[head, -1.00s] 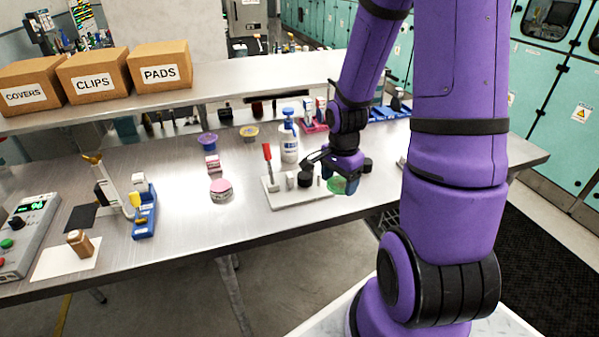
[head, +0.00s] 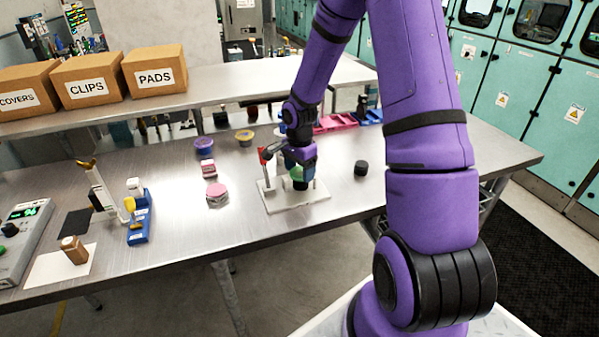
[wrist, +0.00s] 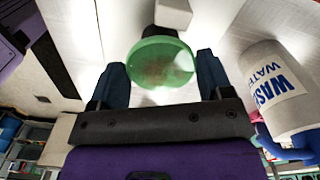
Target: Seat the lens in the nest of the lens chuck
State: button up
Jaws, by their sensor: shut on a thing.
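The lens, a translucent green disc (wrist: 160,65), sits between the two dark blue fingers of my gripper (wrist: 161,72) in the wrist view. In the head view, its green edge (head: 298,173) shows under my gripper (head: 299,168), which is shut on it. The lens chuck is a pale flat base (head: 290,203) with a red-handled lever (head: 264,154) at its left. A dark round part of the chuck (head: 300,185) shows directly below the lens. I cannot tell whether the lens touches it; the nest is hidden by the lens and fingers.
A separate black cylinder (head: 361,168) stands on the bench right of the chuck. The wash bottle (wrist: 272,88) stands close to my gripper. A pink-lidded jar (head: 216,194) stands left of the chuck. The bench front right of the base is clear.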

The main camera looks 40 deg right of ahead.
aim_at(299, 173)
jog(key=shift+f, duration=0.55)
jog(key=shift+f, duration=0.15)
jog(key=o, duration=0.9)
notch_tip(299, 173, up, 12)
jog(key=s+a+r+n+t, duration=0.1)
jog(key=s+a+r+n, duration=0.2)
jog(key=r, duration=0.2)
jog(key=s+a+r+n+h, duration=0.1)
jog(key=s+a+r+n, duration=0.1)
jog(key=s+r, duration=0.25)
jog(key=s+a+r+n+t, duration=0.1)
jog(key=s+a+r+n, duration=0.2)
jog(key=r, duration=0.3)
jog(key=s+a+r+n+t, duration=0.1)
jog(key=s+r+n, duration=0.1)
jog(key=s, duration=0.3)
jog(key=s+a+r+n+t, duration=0.1)
jog(key=s+a+r+n, duration=0.1)
jog(key=s+n, duration=0.2)
jog(key=s+a+r+n+t+y, duration=0.1)
jog(key=s+r+n, duration=0.1)
jog(key=s, duration=0.5)
jog(key=shift+a+r+n, duration=0.2)
jog(key=shift+a+n, duration=0.2)
